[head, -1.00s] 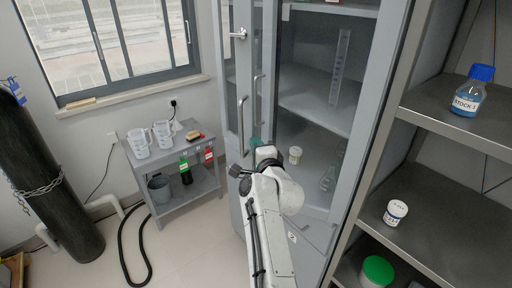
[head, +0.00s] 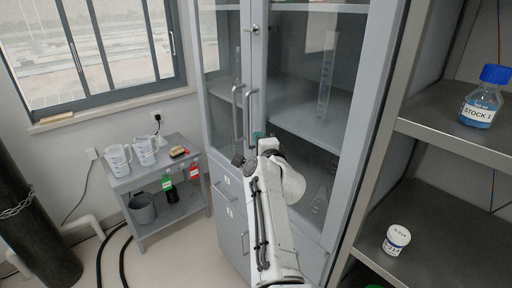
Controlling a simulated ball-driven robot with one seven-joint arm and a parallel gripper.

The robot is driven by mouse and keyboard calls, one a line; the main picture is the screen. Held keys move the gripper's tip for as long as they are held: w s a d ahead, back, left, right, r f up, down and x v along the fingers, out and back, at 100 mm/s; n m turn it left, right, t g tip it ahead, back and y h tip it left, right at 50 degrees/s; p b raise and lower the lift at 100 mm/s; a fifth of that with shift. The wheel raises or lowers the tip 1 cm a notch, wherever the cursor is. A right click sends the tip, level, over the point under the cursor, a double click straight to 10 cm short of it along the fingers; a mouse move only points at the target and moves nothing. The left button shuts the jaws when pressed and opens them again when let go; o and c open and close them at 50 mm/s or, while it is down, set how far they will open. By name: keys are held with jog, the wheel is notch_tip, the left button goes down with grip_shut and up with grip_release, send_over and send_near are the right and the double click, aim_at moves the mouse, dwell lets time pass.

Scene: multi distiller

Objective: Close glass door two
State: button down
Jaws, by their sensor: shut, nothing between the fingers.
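The tall grey cabinet has two glass-panelled doors, a left one (head: 218,90) and a wider right one (head: 375,105). Their upright handles, left (head: 237,112) and right (head: 251,112), stand close together at the middle. The doors look nearly flush; I cannot tell whether either is fully latched. I cannot read which is numbered two.
A small grey cart (head: 165,180) with jugs stands to the left. A black gas cylinder (head: 30,235) is at far left. Open shelving (head: 450,140) at right holds a blue-capped bottle (head: 482,97) and a white jar (head: 396,240). Drawers (head: 231,205) lie below the doors.

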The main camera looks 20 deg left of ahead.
jog(key=shift+w+d+r, duration=0.2)
jog(key=shift+w+d, duration=0.15)
jog(key=shift+w, duration=0.15)
jog(key=shift+w+d+r, duration=0.1)
jog(key=shift+d+r, duration=0.05)
